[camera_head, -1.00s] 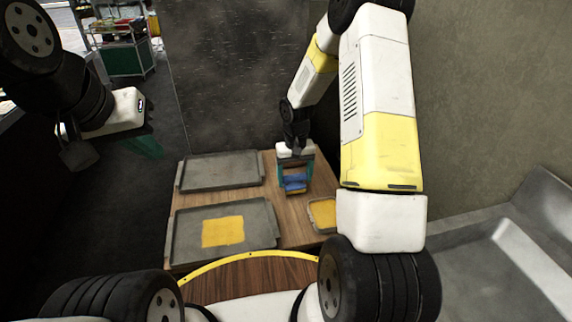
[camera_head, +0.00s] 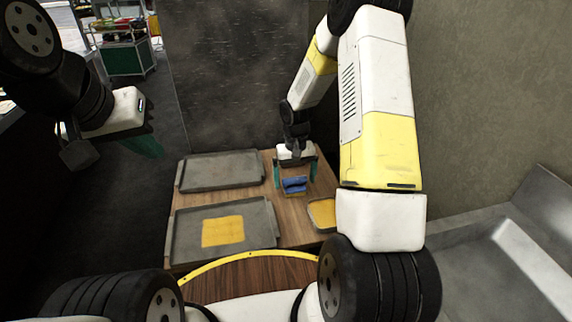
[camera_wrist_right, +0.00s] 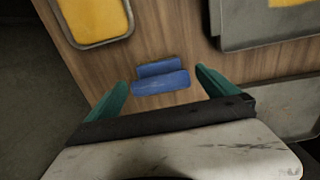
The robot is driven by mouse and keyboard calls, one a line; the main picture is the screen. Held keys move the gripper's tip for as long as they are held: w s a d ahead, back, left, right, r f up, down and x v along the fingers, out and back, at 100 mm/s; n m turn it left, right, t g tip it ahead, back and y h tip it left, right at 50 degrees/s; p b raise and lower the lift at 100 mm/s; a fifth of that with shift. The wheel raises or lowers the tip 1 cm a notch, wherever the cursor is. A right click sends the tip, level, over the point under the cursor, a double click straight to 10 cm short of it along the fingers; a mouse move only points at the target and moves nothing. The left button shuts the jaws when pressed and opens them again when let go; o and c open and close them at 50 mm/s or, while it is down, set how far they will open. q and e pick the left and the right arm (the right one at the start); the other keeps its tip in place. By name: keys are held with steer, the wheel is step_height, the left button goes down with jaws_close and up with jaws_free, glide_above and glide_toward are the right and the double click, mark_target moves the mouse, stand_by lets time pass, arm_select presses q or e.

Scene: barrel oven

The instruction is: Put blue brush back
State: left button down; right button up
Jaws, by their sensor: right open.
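The blue brush (camera_head: 294,185) lies on the wooden table (camera_head: 291,225), right of the trays, and also shows in the right wrist view (camera_wrist_right: 161,80). My right gripper (camera_head: 296,178) is above and around the brush. In the right wrist view its two green fingers (camera_wrist_right: 165,88) are wide apart, with the brush between and beyond their tips and a gap on each side. The brush is not gripped. My left gripper (camera_head: 150,147) hangs at the left, away from the table, and its finger opening is hard to make out.
A grey tray with a yellow sheet (camera_head: 252,210) lies at the front left of the table, and an empty grey tray (camera_head: 220,171) lies behind it. A small tray with yellow content (camera_head: 322,213) is at the right. A metal sink (camera_head: 510,260) is far right.

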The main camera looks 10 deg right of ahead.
mark_target(295, 178)
steer(key=s+r+t, duration=0.1)
steer(key=s+r, duration=0.3)
steer(key=r, duration=0.9)
steer(key=s+r+t, duration=0.2)
steer(key=s+r, duration=0.2)
steer(key=r, duration=0.8)
steer(key=s+a+r+t+y, duration=0.1)
steer(key=s+r, duration=0.3)
steer(key=s, duration=0.4)
steer(key=s+a+r+t+y, duration=0.1)
steer(key=s+r+t, duration=0.1)
steer(key=s, duration=0.6)
steer(key=shift+r, duration=0.85)
steer(key=shift+a, duration=0.1)
